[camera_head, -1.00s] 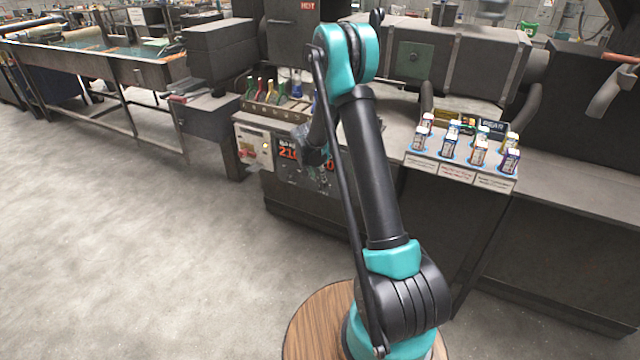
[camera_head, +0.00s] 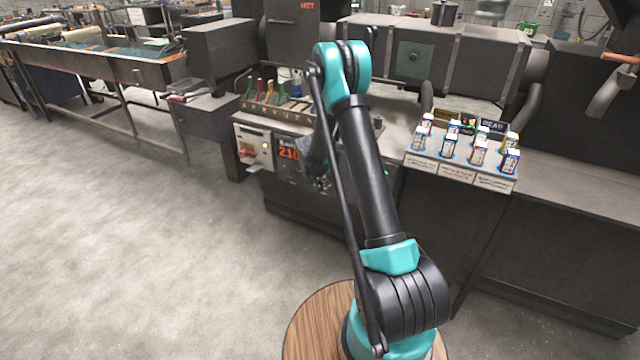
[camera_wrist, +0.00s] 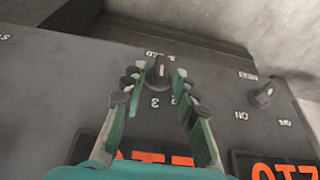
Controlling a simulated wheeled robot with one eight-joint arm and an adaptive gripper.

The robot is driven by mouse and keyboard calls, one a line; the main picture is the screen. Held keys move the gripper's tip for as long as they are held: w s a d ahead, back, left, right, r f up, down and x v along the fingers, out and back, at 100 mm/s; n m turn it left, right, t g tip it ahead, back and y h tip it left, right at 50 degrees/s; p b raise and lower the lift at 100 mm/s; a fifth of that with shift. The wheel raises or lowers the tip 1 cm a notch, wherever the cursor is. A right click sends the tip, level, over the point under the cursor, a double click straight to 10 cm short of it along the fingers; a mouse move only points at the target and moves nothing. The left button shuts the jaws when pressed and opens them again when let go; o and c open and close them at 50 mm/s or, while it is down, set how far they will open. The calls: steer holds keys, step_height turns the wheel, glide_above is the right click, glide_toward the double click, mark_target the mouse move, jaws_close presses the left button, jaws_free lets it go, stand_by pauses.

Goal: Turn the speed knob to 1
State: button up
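The speed knob (camera_wrist: 158,73) is a dark pointer knob on a grey panel, in the upper middle of the wrist view. A SPEED label is partly seen beyond it, and the digits 3 and 2 show on its near side. My gripper (camera_wrist: 157,75) has its two green and grey fingers on either side of the knob, with narrow gaps, so it looks open around it. I cannot tell firmly which digit the knob points at. In the head view my arm hides the knob and most of the gripper.
A second knob (camera_wrist: 263,93) with ON and OFF marks sits to the right in the wrist view. Red digit displays (camera_wrist: 275,168) lie on the near side. In the head view, a rack of small boxes (camera_head: 465,165) stands right of my arm on the counter.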

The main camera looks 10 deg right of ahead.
jaws_close()
steer(key=g+h, duration=0.1)
steer(key=a+n+g+h, duration=0.1)
steer(key=h, duration=0.1)
steer(key=shift+w+f+g, duration=0.15)
steer(key=shift+w+g, duration=0.15)
steer(key=shift+w, duration=0.05)
steer(key=shift+w+a+f+n+g+h, duration=0.2)
steer(key=shift+g+h, duration=0.3)
steer(key=shift+h, duration=0.45)
steer(key=shift+w+a+f+n+g+h, duration=0.2)
steer(key=shift+g+h, duration=0.3)
steer(key=shift+h, duration=0.5)
steer(key=shift+s+a+f+n+g+h, duration=0.15)
steer(key=shift+n+g+h, duration=0.25)
steer(key=shift+h, duration=0.55)
steer(key=shift+w+d+g, duration=0.1)
steer(key=shift+w+g, duration=0.05)
steer(key=shift+g, duration=0.15)
steer(key=o, duration=0.6)
jaws_free()
